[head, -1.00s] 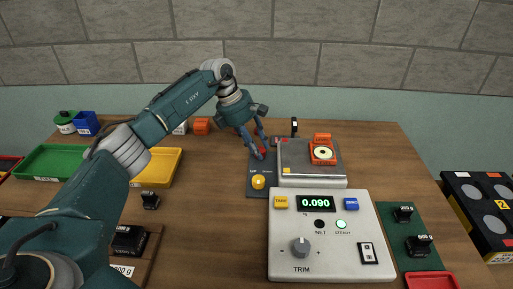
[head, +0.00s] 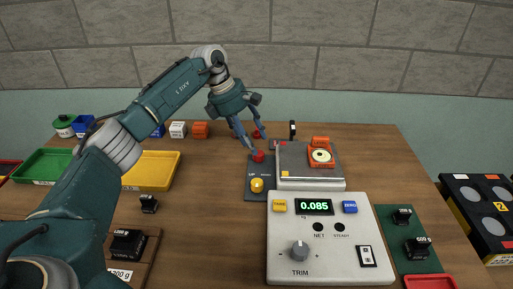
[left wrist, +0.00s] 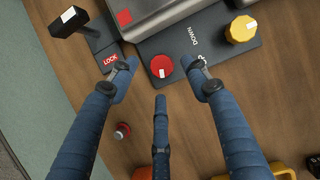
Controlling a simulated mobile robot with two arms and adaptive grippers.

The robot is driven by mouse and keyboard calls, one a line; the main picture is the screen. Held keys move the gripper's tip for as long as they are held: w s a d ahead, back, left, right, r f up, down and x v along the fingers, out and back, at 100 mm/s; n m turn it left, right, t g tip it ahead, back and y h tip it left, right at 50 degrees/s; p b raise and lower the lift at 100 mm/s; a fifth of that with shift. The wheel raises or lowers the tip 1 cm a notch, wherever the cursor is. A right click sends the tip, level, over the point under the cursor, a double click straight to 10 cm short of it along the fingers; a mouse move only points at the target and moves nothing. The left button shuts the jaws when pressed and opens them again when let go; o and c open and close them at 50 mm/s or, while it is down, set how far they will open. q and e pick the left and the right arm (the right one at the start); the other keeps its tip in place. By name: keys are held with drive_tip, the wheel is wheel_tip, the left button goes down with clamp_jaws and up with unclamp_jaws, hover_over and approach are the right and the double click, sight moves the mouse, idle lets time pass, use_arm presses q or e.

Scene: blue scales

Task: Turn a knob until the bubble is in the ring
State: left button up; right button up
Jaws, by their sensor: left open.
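A red knob (head: 257,156) with a white mark stands on a dark plate (head: 255,190) left of the scale. A yellow knob (head: 257,185) stands nearer on the same plate. The orange bubble level (head: 321,165) lies on the scale's pan, with a pale round face and a dark spot at its middle; bubble and ring are too small to tell apart. My left gripper (head: 255,143) is open just above the red knob. In the left wrist view the red knob (left wrist: 161,66) shows between its spread fingers, and none visibly grips it. My right gripper is out of view.
The grey scale (head: 310,183) adjoins the knob plate, with a black upright lever (head: 293,130) behind. The control box (head: 385,240) reads 0.085. Black weights and coloured trays lie around; the wood at centre left is clear.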

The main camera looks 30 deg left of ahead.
sight(259, 156)
use_arm(q)
drive_tip(key=v, duration=0.7)
drive_tip(key=shift+r, duration=0.3)
drive_tip(key=shift+d, duration=0.1)
drive_tip(key=d+f+n+p, duration=0.1)
drive_tip(key=f, duration=0.3)
drive_tip(key=w+d+f+n+y+p, duration=0.1)
drive_tip(key=f+n, duration=0.1)
drive_tip(key=f, duration=0.1)
drive_tip(key=w+d+f+n+t+p, duration=0.1)
drive_tip(key=f+n, duration=0.1)
drive_tip(key=f, duration=0.2)
drive_tip(key=shift+d+f, duration=0.3)
drive_tip(key=shift+d, duration=0.05)
drive_tip(key=shift+c, duration=0.6)
drive_tip(key=c, duration=1)
